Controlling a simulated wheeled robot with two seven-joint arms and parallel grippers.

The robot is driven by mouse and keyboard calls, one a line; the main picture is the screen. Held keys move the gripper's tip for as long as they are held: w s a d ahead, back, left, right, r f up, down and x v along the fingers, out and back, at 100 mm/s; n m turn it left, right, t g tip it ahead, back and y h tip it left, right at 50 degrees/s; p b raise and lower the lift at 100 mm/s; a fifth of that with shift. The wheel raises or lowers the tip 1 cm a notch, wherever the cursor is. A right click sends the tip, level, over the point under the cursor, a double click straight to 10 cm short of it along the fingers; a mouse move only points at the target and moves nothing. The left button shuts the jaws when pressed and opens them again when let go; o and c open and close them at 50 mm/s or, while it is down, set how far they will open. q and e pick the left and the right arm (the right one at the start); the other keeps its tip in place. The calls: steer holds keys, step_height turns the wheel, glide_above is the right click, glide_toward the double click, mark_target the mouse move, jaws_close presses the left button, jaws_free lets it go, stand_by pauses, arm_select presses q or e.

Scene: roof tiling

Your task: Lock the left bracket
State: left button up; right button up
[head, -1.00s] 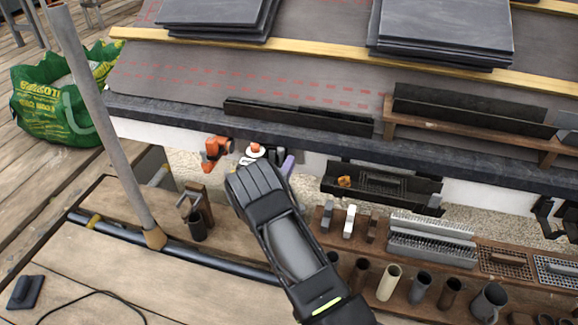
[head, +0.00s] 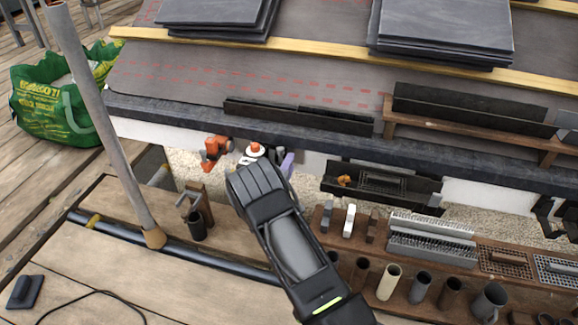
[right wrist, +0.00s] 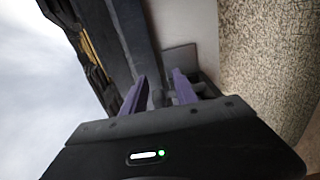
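My right gripper (head: 268,160) reaches up to the white wall under the eave, beside a white piece with an orange-red knob (head: 255,149). An orange fitting (head: 215,151) is on the wall just left of it. I cannot tell for sure which is the left bracket. In the right wrist view, the purple fingers (right wrist: 158,93) stand apart, with a small grey part (right wrist: 158,98) between them. A grey plate (right wrist: 180,58) is on the wall beyond the fingertips. Contact is not clear. My left gripper is not in view.
A dark gutter piece (head: 300,117) lies along the roof edge above. A black tray (head: 381,187) hangs to the right. A bench with several cups and tools (head: 400,235) is at lower right. A grey pole (head: 100,120) stands at left.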

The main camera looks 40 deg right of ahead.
steer(key=p+v, duration=0.2)
steer(key=v, duration=0.5)
steer(key=shift+s+a, duration=0.25)
steer(key=shift+a, duration=0.1)
steer(key=shift+p, duration=0.3)
